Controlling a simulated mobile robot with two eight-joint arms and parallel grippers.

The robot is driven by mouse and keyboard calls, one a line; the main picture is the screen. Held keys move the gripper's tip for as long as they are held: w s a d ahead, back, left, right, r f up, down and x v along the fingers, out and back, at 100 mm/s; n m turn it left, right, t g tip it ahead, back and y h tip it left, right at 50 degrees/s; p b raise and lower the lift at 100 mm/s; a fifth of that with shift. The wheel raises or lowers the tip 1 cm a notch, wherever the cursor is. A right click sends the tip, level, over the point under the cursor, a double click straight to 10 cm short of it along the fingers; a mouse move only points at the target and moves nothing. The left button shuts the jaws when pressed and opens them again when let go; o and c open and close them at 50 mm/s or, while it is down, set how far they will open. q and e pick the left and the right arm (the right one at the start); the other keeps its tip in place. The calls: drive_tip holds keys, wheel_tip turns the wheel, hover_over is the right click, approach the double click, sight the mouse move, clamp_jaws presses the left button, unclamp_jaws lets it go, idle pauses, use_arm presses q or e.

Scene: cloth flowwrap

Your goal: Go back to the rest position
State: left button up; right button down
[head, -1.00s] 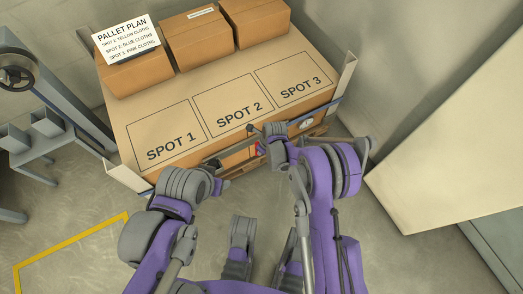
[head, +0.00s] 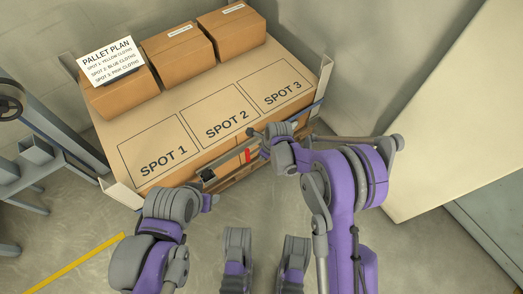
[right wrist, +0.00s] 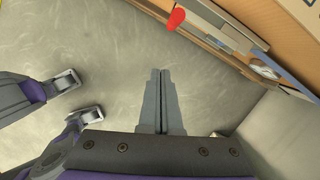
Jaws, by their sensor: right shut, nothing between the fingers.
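My right arm (head: 350,185) comes in from the lower right, bent, with its wrist close to the front edge of the pallet load. My right gripper shows best in the right wrist view (right wrist: 161,100), where its two fingers are shut together with nothing between them, over bare floor. In the head view it is small and partly hidden by the wrist. My left arm (head: 160,235) is folded at the lower left. Its gripper cannot be made out.
The cardboard-topped load (head: 118,150) has bare areas marked SPOT 1, SPOT 2 and SPOT 3. Three boxes (head: 178,55) stand along its back, with a PALLET PLAN sign (head: 108,60) at the left. A cream panel (head: 445,110) is at right. Grey metal equipment (head: 40,150) is at left.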

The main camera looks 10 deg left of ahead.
drive_tip(key=shift+r, duration=0.1)
drive_tip(key=s+d+r+n+t, duration=0.1)
drive_tip(key=s+d+r+n, duration=0.25)
drive_tip(key=d+r, duration=0.2)
drive_tip(key=s+d+r+n+h, duration=0.1)
drive_tip(key=s+d+r+n, duration=0.1)
drive_tip(key=d+r+n, duration=0.35)
drive_tip(key=s+d+r+n+t, duration=0.1)
drive_tip(key=s+d+r+n, duration=0.15)
drive_tip(key=r, duration=0.45)
drive_tip(key=s+d+r+n+t+h, duration=0.1)
drive_tip(key=s+d+r+n, duration=0.1)
drive_tip(key=s+d+n, duration=0.45)
drive_tip(key=s+d+r+n+h, duration=0.1)
drive_tip(key=s+d+r+n, duration=0.25)
drive_tip(key=s, duration=0.65)
use_arm(q)
wheel_tip(320, 180, up, 25)
drive_tip(key=w+t+p, duration=0.1)
drive_tip(key=p, duration=2.1)
drive_tip(key=shift+w+r, duration=0.15)
use_arm(e)
wheel_tip(320, 180, up, 24)
drive_tip(key=w+n+t, duration=0.1)
drive_tip(key=shift+w+a, duration=0.15)
drive_tip(key=shift+a, duration=0.15)
drive_tip(key=shift+r, duration=0.1)
